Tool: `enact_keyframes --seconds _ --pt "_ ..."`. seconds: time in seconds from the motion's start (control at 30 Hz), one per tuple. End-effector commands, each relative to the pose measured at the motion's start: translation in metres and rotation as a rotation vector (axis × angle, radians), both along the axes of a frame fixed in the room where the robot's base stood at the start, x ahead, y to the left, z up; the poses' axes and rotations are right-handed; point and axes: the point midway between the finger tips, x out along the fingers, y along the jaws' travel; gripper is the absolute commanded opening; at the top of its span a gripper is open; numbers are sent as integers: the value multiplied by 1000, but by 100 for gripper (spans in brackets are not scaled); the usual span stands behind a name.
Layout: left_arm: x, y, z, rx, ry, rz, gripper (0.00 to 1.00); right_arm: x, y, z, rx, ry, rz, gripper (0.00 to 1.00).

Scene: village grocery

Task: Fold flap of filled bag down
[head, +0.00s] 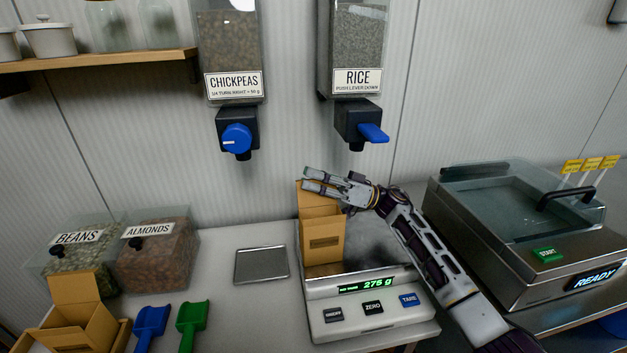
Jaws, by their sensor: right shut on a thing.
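The brown paper bag (322,240) stands upright on the steel pan of the scale (372,312), whose green display reads 275 g. Its flap (316,203) rises at the top of the bag. My right gripper (308,180) reaches in from the right and is shut on the upper edge of the flap. Its fingers partly cover that edge. The bag's contents are hidden from this angle. My left gripper is not in view.
Chickpeas (234,55) and rice (357,50) dispensers hang above the counter. A sealing machine (520,230) showing READY stands right. An empty tray (261,265) lies left of the bag. Bins, blue (151,322) and green (192,319) scoops and an open box (78,318) are further left.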

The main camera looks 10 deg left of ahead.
Motion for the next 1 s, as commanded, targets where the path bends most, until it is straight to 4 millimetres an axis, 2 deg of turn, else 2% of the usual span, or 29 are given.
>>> enact_keyframes --seconds 0.47,0.67,1.0 --pt "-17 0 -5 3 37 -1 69 -14 -5 5 84 -247 -1 0" --pt "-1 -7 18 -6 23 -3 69 -22 -8 6 128 -369 -1 0" --pt "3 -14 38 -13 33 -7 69 -31 -11 7 176 -503 -1 0"
